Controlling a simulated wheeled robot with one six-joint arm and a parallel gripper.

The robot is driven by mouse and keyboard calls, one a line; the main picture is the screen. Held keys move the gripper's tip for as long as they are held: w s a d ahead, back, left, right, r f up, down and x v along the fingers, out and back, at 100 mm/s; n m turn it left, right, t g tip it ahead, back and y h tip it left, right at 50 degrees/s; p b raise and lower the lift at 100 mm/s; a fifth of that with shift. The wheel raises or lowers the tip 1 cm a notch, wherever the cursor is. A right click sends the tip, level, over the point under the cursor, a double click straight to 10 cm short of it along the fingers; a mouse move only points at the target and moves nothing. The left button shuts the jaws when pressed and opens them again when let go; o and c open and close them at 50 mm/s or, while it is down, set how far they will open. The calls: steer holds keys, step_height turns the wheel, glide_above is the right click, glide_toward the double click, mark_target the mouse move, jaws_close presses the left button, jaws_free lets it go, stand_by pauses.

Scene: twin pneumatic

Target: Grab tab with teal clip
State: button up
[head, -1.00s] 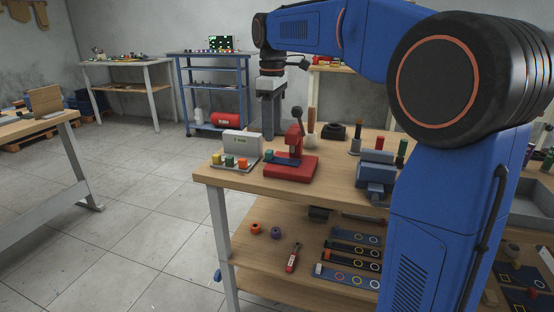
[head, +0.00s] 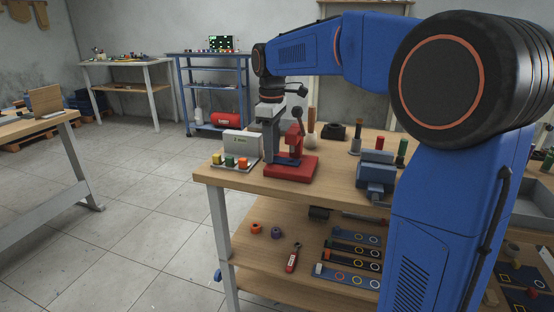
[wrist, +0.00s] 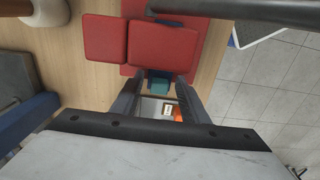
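A red press (head: 292,174) stands on the wooden bench, with a dark blue tab (head: 287,161) lying in it. The teal clip (wrist: 159,84) shows in the wrist view at the tab's end, beside the red press body (wrist: 157,45). In the head view my gripper hides the clip. My gripper (wrist: 157,80) is open, pointing down, with one fingertip on each side of the teal clip. A gap shows between the clip and the fingers; I cannot tell whether either touches.
A rack with yellow, green and orange pegs (head: 230,166) and an upright pale panel (head: 241,144) stand close to my gripper's left. The press lever (head: 299,115) rises just right of it. A grey-blue fixture (head: 376,172) stands further right. Lower shelf (head: 262,262) holds other strips.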

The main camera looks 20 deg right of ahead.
jaws_close()
steer(key=shift+r, duration=0.15)
